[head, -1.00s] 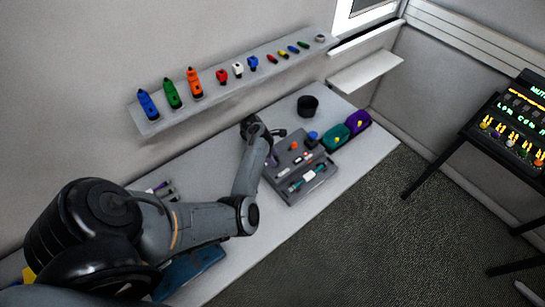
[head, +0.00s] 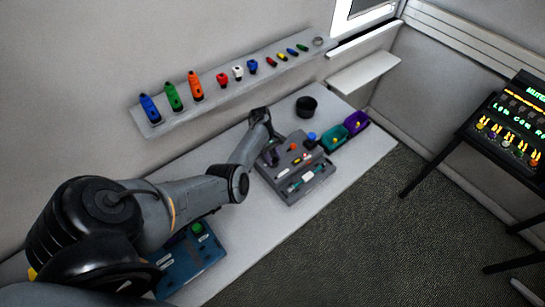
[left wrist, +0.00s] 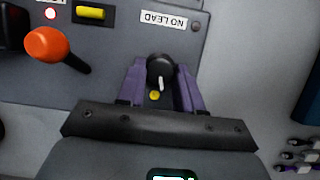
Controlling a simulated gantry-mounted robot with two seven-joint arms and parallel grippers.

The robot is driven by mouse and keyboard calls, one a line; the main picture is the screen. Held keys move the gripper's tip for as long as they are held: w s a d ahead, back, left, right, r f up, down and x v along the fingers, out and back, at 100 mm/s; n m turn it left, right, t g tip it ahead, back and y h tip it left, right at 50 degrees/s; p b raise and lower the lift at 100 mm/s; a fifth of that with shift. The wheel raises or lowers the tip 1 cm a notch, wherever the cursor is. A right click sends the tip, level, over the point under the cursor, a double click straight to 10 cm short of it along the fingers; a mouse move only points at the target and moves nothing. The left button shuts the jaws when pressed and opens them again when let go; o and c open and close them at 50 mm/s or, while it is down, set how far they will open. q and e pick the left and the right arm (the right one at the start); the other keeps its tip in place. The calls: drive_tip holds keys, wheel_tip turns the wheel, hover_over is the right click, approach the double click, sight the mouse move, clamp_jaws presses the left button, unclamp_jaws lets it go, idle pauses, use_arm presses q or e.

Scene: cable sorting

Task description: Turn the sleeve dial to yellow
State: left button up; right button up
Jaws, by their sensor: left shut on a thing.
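The dial (left wrist: 160,68) is a round black knob with a white pointer mark. It sits on a dark grey panel (left wrist: 120,50), which also shows on the bench in the head view (head: 300,196). The pointer faces down in the left wrist view, towards a yellow dot (left wrist: 154,95) just below the knob. My left gripper (left wrist: 160,78) has its purple fingers on both sides of the knob and is shut on it. In the head view, my left gripper (head: 271,146) is over the panel's back left part and hides the dial. My right gripper is not in view.
An orange-red lever knob (left wrist: 47,44) and a "NO LEAD" label (left wrist: 164,20) are close by on the panel. Teal (head: 336,142) and purple (head: 354,122) bins and a black cup (head: 306,106) stand beyond. A blue box (head: 190,260) lies nearer. A shelf (head: 205,108) runs above the bench.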

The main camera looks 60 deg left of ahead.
use_arm(q)
drive_tip(key=shift+m+g, duration=0.5)
drive_tip(key=shift+m, duration=0.8)
drive_tip(key=shift+w, duration=0.1)
drive_tip(key=o, duration=1)
drive_tip(key=shift+o, duration=0.2)
drive_tip(key=shift+r, duration=0.1)
drive_tip(key=v, duration=1)
drive_tip(key=shift+a+r, duration=0.2)
drive_tip(key=shift+r, duration=0.05)
